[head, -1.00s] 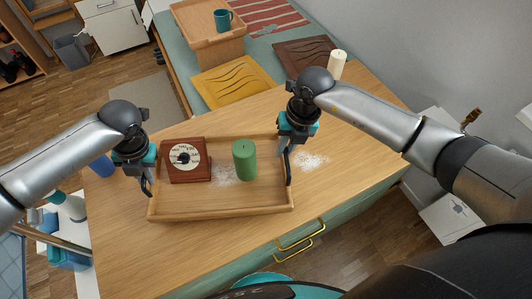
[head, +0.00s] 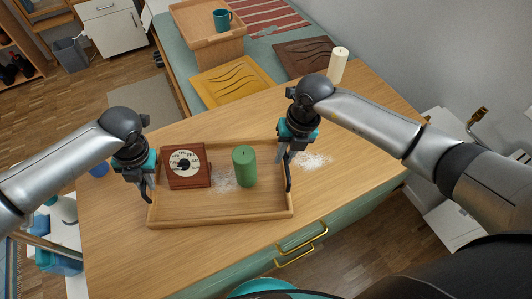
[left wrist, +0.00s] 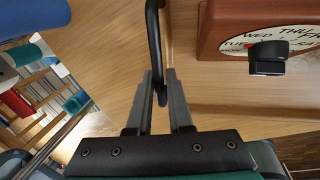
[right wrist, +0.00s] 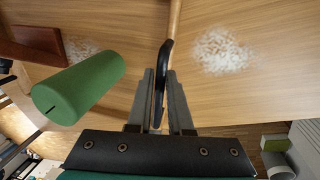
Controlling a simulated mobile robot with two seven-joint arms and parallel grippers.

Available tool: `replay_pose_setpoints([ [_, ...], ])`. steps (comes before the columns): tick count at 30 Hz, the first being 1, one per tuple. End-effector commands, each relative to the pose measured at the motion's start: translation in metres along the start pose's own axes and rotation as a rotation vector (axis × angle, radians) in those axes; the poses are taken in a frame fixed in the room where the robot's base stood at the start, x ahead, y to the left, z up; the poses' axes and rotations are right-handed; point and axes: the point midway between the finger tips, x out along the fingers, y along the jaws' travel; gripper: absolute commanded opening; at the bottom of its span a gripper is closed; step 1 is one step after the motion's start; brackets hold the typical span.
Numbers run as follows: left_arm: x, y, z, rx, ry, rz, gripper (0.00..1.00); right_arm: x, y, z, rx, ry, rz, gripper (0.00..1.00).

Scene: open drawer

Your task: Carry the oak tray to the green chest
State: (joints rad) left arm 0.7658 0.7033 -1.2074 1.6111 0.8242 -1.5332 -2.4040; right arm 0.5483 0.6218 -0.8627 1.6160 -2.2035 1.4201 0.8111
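The oak tray (head: 220,218) is over the wooden top of a chest with a green front (head: 345,225). A brown dial calendar (head: 187,166) and a green candle (head: 244,166) stand in it. My left gripper (head: 147,190) is shut on the tray's black left handle, which also shows between the fingers in the left wrist view (left wrist: 157,50). My right gripper (head: 287,180) is shut on the right handle, seen in the right wrist view (right wrist: 160,85). I cannot tell whether the tray is clear of the top.
Behind is a teal bench (head: 180,62) with a yellow mat (head: 232,82), a dark brown mat (head: 303,54) and a wooden stand with a teal mug (head: 221,19). A cream candle (head: 338,64) stands at the top's far edge. White grains (head: 312,160) lie right of the tray. Brass handles (head: 303,238) jut from the front.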

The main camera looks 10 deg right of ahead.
Motion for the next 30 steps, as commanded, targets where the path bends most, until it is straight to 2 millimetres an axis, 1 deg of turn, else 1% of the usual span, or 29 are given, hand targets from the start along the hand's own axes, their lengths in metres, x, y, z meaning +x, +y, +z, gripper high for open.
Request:
replay_pose_setpoints([
  [1,-0.001,0.000,0.000,0.000,0.000,0.000,0.25,-0.001,0.000,0.000,0.000,0.000,0.001,0.25],
  [6,-0.001,0.000,0.000,0.000,0.000,0.000,0.44,-0.001,0.000,0.000,0.000,0.000,0.000,0.44],
  [14,-0.002,0.001,0.000,0.000,0.000,0.001,0.44,-0.001,0.000,0.000,0.000,-0.001,0.000,0.44],
  [17,-0.009,0.000,0.001,0.001,-0.002,-0.001,0.44,-0.001,0.000,0.000,0.000,0.000,0.000,0.44],
  [20,-0.024,0.001,0.001,0.001,-0.005,-0.001,0.44,-0.001,0.000,0.000,0.000,0.000,-0.001,0.44],
  [27,-0.076,0.000,0.002,0.001,-0.006,0.000,0.44,-0.001,0.000,0.000,0.000,0.000,-0.001,0.44],
  [30,-0.095,0.000,0.001,0.001,-0.004,0.001,0.44,-0.001,0.000,0.000,0.000,0.000,-0.001,0.44],
])
